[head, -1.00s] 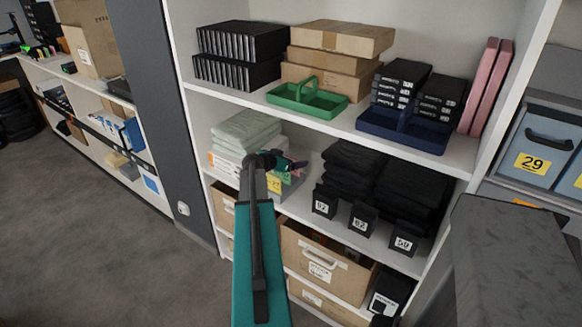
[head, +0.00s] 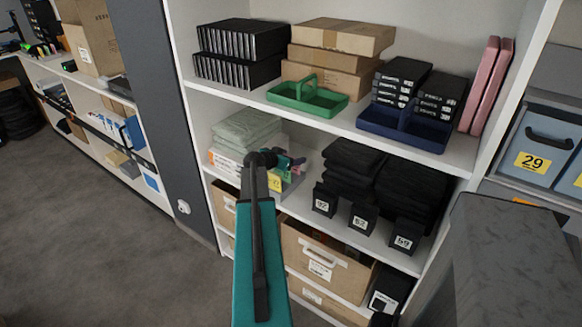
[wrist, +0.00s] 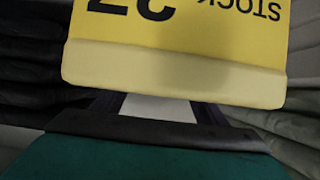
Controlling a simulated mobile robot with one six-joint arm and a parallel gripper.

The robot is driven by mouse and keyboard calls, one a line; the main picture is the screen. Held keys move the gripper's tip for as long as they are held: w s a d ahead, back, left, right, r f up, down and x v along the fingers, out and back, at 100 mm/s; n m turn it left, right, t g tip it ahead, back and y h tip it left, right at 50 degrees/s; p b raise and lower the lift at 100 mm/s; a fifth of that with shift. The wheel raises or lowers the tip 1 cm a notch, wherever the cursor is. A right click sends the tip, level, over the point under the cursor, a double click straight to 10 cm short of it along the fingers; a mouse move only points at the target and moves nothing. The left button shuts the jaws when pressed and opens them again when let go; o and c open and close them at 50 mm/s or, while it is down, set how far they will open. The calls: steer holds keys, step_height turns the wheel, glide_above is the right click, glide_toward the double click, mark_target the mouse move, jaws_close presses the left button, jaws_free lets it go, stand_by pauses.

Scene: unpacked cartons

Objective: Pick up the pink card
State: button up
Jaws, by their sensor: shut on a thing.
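In the wrist view a yellow card (wrist: 180,50) with a paler lower edge shows large and close, its print "27" and "STOCK" upside down. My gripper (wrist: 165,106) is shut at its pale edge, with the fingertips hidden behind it. In the head view my gripper (head: 287,164) is over the middle shelf, in front of the pale green folded stack, and the yellow card (head: 275,184) shows small just below it. A small pink-red patch shows beside the gripper, too small to identify. No pink card can be made out clearly.
Pale green folded cloths (head: 246,130) stand left of my gripper and dark folded cloths (head: 350,165) stand right, behind small black number stands (head: 363,217). The upper shelf (head: 300,120) is above, with a green tray (head: 307,97). Two pink boards (head: 485,85) lean at the right.

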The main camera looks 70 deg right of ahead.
steer(key=shift+r, duration=0.15)
steer(key=shift+r+b, duration=0.85)
steer(key=shift+r, duration=4)
